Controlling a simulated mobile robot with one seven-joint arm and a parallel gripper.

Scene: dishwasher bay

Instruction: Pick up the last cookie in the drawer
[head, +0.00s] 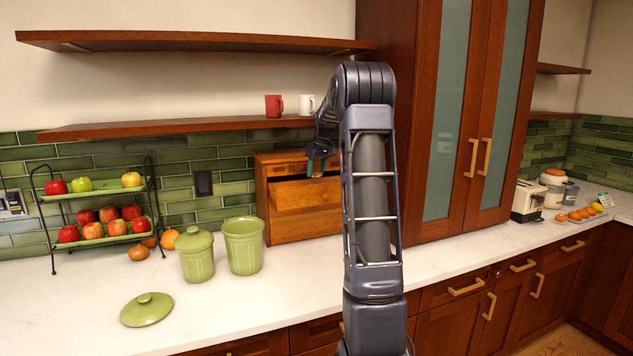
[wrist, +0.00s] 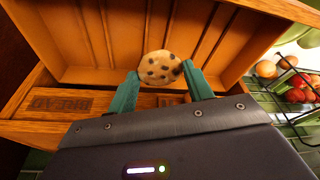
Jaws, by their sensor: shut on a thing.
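A round cookie (wrist: 160,68) with dark chips is held between the two teal fingertips of my gripper (wrist: 160,85) in the wrist view. Behind it is the inside of an open wooden drawer (wrist: 95,75), and no other cookie shows in the part I see. In the head view my gripper (head: 318,163) is at the wooden box (head: 283,223), by its open drawer (head: 305,195). The cookie cannot be made out in the head view. My arm hides the right side of the box.
Two green canisters (head: 243,247) stand on the counter left of the box, one open, with a loose lid (head: 146,309) in front. A tiered fruit stand (head: 100,240) is further left. A shelf with a red mug (head: 273,106) and a white mug (head: 306,105) hangs above.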

